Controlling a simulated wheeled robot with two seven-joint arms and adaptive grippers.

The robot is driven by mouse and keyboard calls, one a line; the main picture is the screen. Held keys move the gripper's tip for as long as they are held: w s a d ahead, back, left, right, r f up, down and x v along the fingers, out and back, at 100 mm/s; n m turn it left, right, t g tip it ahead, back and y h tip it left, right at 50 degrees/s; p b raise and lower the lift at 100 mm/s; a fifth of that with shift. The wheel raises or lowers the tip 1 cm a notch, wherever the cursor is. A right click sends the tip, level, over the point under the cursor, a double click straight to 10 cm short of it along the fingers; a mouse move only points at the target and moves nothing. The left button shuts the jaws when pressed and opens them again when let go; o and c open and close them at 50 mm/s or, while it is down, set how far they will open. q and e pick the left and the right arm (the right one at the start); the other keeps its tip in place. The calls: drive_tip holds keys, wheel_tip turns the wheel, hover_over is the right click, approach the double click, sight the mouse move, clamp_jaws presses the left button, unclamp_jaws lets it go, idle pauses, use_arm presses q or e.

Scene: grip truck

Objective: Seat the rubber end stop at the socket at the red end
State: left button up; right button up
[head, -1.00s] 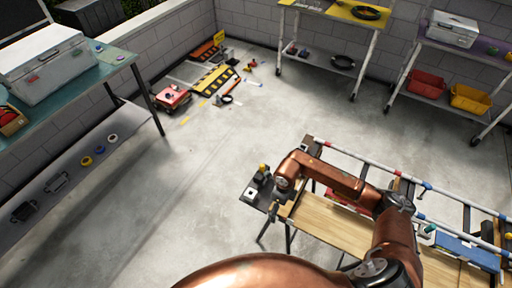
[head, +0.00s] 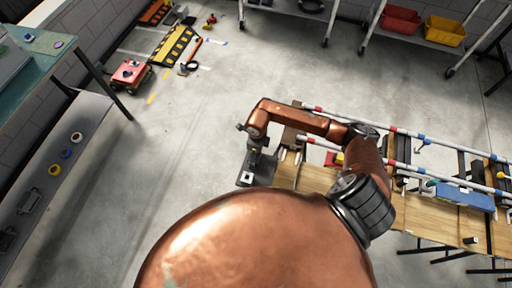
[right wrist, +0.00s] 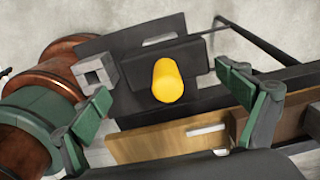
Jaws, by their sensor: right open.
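A black block with a rounded yellow top (right wrist: 168,80), which looks like the rubber end stop, sits on a dark plate at the bench's left end. In the head view my right gripper (head: 254,160) points down over this plate (head: 262,174) and hides the block. In the right wrist view my right gripper (right wrist: 163,84) is open, its green fingers on either side of the yellow top and apart from it. Two rails have red ends, the far rail's (head: 311,108) and the near rail's (head: 305,139). I cannot make out the socket there. My left gripper is not in view.
A grey square piece with a hole (right wrist: 95,70) stands beside the block; it also shows in the head view (head: 247,177). A wooden board (head: 318,180) and a blue case (head: 465,196) lie along the bench. Open concrete floor (head: 190,140) is to the left.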

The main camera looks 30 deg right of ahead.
drive_tip(key=w+f, duration=0.2)
drive_tip(key=f, duration=0.1)
drive_tip(key=shift+w+a, duration=0.1)
drive_tip(key=shift+a, duration=0.05)
drive_tip(key=shift+s, duration=0.35)
drive_tip(key=shift+w+f, duration=0.2)
drive_tip(key=shift+c, duration=1.2)
drive_tip(key=shift+s+r, duration=0.1)
drive_tip(key=shift+s, duration=0.05)
drive_tip(key=c, duration=0.5)
drive_tip(key=shift+c, duration=0.8)
drive_tip(key=c, duration=0.5)
drive_tip(key=o, duration=0.7)
drive_tip(key=c, duration=0.3)
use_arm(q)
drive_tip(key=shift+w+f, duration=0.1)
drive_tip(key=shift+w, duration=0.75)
use_arm(e)
drive_tip(key=shift+c, duration=0.2)
